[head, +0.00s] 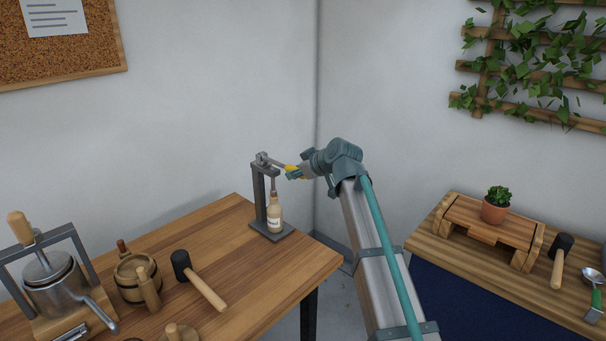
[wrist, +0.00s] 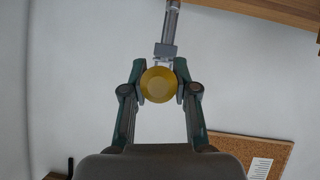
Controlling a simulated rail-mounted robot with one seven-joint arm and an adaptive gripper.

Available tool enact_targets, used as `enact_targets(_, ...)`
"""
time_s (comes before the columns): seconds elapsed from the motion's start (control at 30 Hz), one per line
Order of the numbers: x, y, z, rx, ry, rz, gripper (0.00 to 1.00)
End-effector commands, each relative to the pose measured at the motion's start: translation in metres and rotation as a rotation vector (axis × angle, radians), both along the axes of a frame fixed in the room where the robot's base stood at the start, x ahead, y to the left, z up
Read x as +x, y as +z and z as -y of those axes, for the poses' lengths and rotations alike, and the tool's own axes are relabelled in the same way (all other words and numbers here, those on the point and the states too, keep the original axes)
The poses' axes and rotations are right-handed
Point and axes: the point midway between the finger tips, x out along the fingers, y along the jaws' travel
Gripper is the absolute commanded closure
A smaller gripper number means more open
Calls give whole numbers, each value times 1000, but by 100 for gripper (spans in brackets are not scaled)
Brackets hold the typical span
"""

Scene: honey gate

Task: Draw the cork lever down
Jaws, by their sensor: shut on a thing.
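The corking stand (head: 259,196) is a grey metal frame at the back right corner of the wooden table. Its lever (head: 275,163) runs from the top of the post to the right, sloping slightly down, with a yellow handle at its end. A pale labelled bottle (head: 274,214) stands upright on the stand's base under the plunger. My gripper (head: 294,172) is shut on the yellow handle. In the wrist view the round yellow handle end (wrist: 158,85) sits between both fingers, with the grey lever bar (wrist: 167,35) beyond it.
The wooden table (head: 225,240) also holds a mallet (head: 199,281), a small wooden barrel (head: 136,278) and a metal press (head: 52,278) on the left. A second bench at right holds a potted plant (head: 496,205) on a wooden stand. Walls meet just behind the stand.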

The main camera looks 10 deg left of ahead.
Motion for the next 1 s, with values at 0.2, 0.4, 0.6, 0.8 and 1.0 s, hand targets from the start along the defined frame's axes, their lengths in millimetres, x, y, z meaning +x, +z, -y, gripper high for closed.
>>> enact_targets(0.2,-1,-1,-1,2,2,0,100)
enact_targets(0.4,-1,-2,-1,1,2,-1,65)
enact_targets(0.6,-1,-2,-1,1,2,-1,46)
enact_targets(0.8,-1,-1,-1,1,1,0,46)
enact_targets(1.0,-8,6,8,2,0,1,46)
